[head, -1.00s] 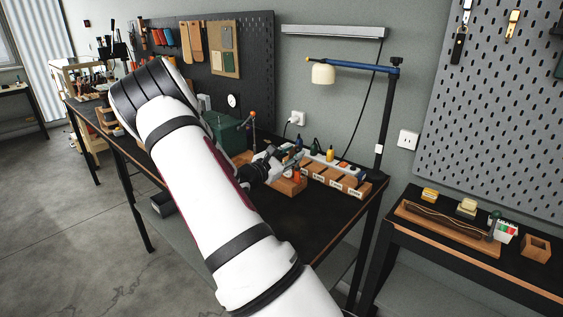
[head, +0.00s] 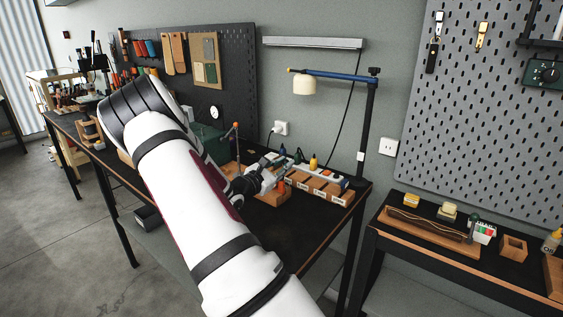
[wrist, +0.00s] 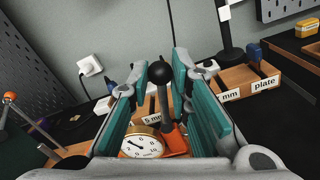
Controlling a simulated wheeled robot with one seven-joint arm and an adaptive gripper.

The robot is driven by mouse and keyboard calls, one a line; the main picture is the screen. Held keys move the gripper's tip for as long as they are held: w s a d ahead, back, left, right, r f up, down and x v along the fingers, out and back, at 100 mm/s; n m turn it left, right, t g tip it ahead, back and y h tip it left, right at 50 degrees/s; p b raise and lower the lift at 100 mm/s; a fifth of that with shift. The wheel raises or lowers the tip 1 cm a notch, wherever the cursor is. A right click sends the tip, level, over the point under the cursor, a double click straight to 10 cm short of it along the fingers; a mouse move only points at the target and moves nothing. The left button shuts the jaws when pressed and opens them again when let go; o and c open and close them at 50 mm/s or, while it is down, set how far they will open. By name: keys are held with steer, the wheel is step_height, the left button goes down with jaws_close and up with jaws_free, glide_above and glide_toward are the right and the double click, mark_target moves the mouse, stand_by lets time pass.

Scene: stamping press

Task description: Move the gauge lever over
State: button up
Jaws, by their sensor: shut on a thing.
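The gauge lever (wrist: 163,98) is a grey stem with a black ball knob, standing roughly upright in the wrist view. Its stem comes up from an orange part (wrist: 174,139) beside a round white-faced dial gauge (wrist: 142,147). My gripper (wrist: 174,75) has its teal-padded fingers on either side of the lever and is shut on it; the knob shows between the fingertips. In the head view my gripper (head: 265,178) is small over the workbench, and the lever cannot be made out there.
An orange-tipped lever (wrist: 10,98) rises at the left of the wrist view. Wooden bins (wrist: 246,80) with labels stand behind to the right. A wall socket (wrist: 90,66) is on the wall. A lamp (head: 305,85) hangs above the workbench (head: 270,225). A second bench (head: 470,260) is at the right.

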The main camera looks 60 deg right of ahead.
steer(key=shift+s+f, duration=0.2)
steer(key=shift+s+a+f+p, duration=0.1)
steer(key=shift+s+f+p, duration=0.3)
steer(key=shift+s+p, duration=0.35)
steer(key=shift+s, duration=0.15)
steer(key=shift+s+f+p, duration=0.4)
steer(key=shift+s, duration=0.05)
steer(key=o, duration=0.9)
steer(key=shift+a, duration=0.1)
steer(key=a, duration=0.4)
steer(key=w+a, duration=0.1)
steer(key=a, duration=0.6)
steer(key=shift+w+a, duration=0.2)
steer(key=shift+a, duration=0.2)
